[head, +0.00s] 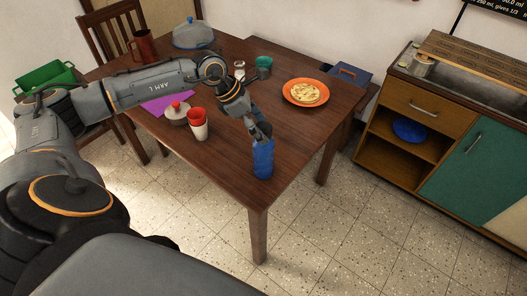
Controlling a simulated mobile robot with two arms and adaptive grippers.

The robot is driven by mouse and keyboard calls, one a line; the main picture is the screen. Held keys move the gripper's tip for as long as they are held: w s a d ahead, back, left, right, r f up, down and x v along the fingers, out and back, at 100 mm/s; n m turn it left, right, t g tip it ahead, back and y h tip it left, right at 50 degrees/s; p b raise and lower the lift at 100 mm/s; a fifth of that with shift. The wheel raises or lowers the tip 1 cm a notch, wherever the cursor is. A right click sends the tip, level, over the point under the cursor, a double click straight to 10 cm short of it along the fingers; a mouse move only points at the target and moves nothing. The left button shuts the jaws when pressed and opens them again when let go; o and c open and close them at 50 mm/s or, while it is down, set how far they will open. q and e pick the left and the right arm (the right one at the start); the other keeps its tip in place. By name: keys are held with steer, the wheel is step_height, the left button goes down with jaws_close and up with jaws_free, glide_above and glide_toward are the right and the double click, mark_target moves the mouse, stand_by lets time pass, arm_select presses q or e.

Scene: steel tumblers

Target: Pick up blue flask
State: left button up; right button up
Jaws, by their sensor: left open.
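The blue flask (263,160) stands upright near the front corner of the wooden table in the head view. My left gripper (262,136) is at the top of the flask, reaching down from above. Its jaws are open, and its fingers overlap the flask's upper end in the picture. I cannot tell whether they touch it. My right gripper is not in view.
Table space right of the flask is clear.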

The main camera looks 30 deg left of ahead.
mark_target(270, 136)
arm_select(q)
steer(key=shift+w+d+f+p, duration=0.2)
steer(key=shift+d+f+p, duration=0.1)
steer(key=shift+f+p, duration=0.15)
steer(key=p+x, duration=0.1)
steer(key=x, duration=0.2)
steer(key=shift+w+d+f, duration=0.1)
steer(key=shift+w+f, duration=0.15)
steer(key=shift+w+d+f, duration=0.1)
steer(key=shift+w+f, duration=0.05)
steer(key=shift+f, duration=0.25)
steer(key=shift+c, duration=0.4)
steer(key=shift+r, duration=0.1)
jaws_close()
